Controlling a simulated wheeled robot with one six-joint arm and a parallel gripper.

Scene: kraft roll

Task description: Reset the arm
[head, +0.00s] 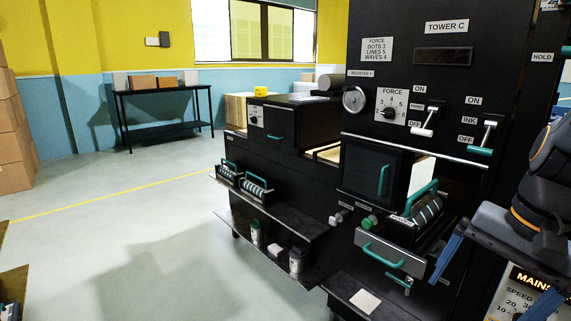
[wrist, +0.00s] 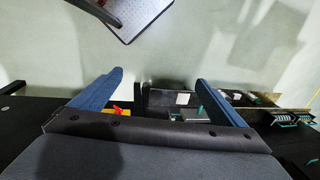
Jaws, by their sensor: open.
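My gripper (head: 498,274) is at the right edge of the head view, on my dark arm, in front of the lower right part of the black machine (head: 300,150). Its blue fingers are spread apart. In the wrist view my gripper (wrist: 160,90) shows two blue fingers with a wide gap and nothing held between them. Beyond the fingers are pale floor and parts of the machine, seen from an odd angle. A panel marked MAINS (head: 525,280) is partly hidden behind my gripper.
Cardboard boxes (head: 12,140) stand at the far left.

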